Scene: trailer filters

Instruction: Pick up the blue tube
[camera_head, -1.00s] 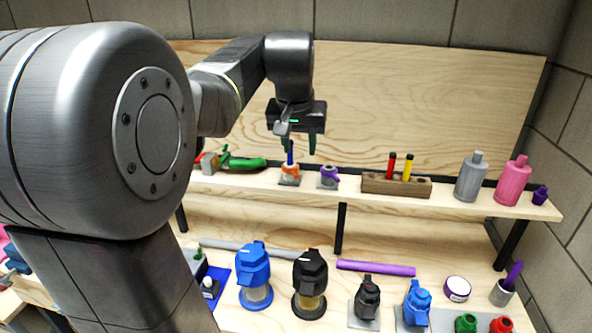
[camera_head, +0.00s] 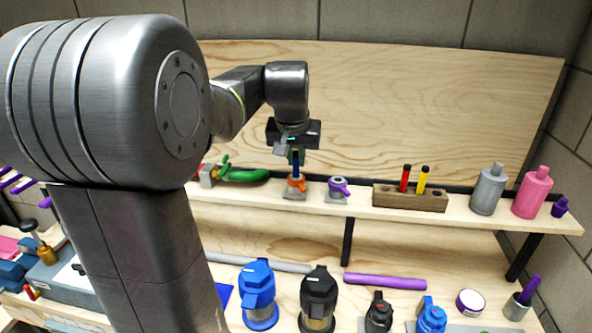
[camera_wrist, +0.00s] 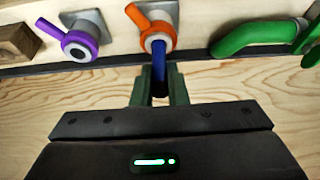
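The blue tube (camera_head: 296,168) stands upright, its lower end at the orange ring holder (camera_head: 297,184) on the shelf. In the wrist view the tube (camera_wrist: 159,68) runs from the orange ring (camera_wrist: 156,38) to between my green fingertips. My gripper (camera_head: 296,157) is above the holder, with its fingers close together around the tube's upper part. In the wrist view my gripper (camera_wrist: 159,90) has one finger on each side of the tube and looks shut on it. The fingers hide the tube's top end.
A purple ring holder (camera_head: 338,187) stands close on the right, a green curved object (camera_head: 243,175) on the left. A wooden block (camera_head: 409,198) with red and yellow tubes is farther right. The wooden back panel (camera_head: 420,105) rises behind the shelf.

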